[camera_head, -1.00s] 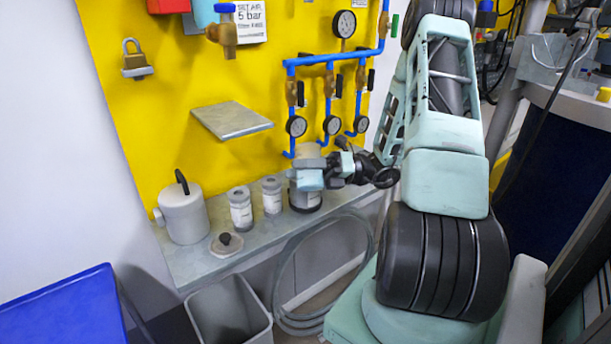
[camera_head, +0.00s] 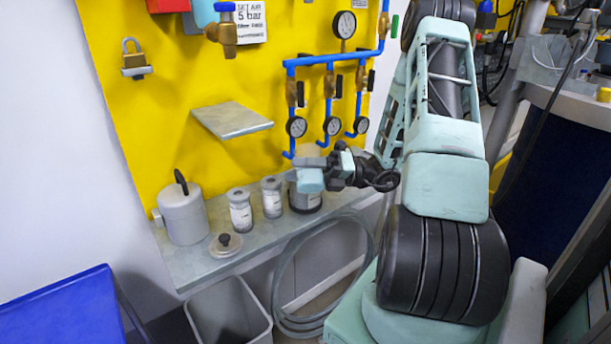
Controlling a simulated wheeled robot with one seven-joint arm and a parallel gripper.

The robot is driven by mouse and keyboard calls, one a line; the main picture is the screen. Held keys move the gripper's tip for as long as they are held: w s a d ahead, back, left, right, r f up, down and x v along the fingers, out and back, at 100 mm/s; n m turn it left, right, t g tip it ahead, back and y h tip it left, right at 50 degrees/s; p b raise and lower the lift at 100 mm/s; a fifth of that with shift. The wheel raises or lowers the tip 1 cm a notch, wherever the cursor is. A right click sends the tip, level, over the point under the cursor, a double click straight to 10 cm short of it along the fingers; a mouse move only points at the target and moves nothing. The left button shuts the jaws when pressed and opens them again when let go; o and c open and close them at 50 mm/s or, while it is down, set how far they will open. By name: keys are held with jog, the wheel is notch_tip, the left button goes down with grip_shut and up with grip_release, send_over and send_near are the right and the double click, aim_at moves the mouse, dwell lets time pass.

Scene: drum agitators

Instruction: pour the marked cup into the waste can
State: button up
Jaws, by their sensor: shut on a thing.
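My gripper (camera_head: 312,176) is above the right end of the grey shelf, its jaws shut on a grey cup (camera_head: 311,156). The jaws hide most of this cup, and I cannot see any mark on it. Just below stands a dark cylinder with a pale label (camera_head: 304,200); I cannot tell whether it is a separate vessel. The waste can, a grey open-topped bin (camera_head: 229,312), stands below the shelf's front edge, to the lower left of my gripper. It is partly cut off by the picture's bottom edge.
The shelf (camera_head: 205,270) also bears a large grey pot (camera_head: 183,217), two small labelled jars (camera_head: 240,212) (camera_head: 271,199) and a loose knobbed lid (camera_head: 226,244). A metal plate (camera_head: 232,120) juts from the yellow panel above. Blue pipes with gauges (camera_head: 332,125) hang behind my gripper.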

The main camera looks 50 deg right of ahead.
aim_at(297, 155)
jog(key=shift+r+m, duration=0.4)
jog(key=shift+m, duration=0.4)
jog(key=shift+w+f+m+t+h+b, duration=0.1)
jog(key=shift+f+m+t+h+b, duration=0.1)
jog(key=shift+m+b, duration=0.25)
jog(key=shift+f+m+t+h+b, duration=0.1)
jog(key=shift+m+t+b, duration=0.1)
jog(key=shift+m, duration=0.45)
dwell(0.9)
jog(key=shift+w+d+r+m+t+p, duration=0.5)
jog(key=shift+m+p, duration=0.6)
jog(key=shift+p, duration=1.35)
jog(key=shift+w+d+r+m+h+p, duration=0.25)
jog(key=shift+m+p, duration=0.45)
jog(key=shift+p, duration=0.6)
jog(key=shift+d+r+m+h+p, duration=0.15)
jog(key=shift+r+m+p, duration=0.2)
jog(key=shift+m+p, duration=0.65)
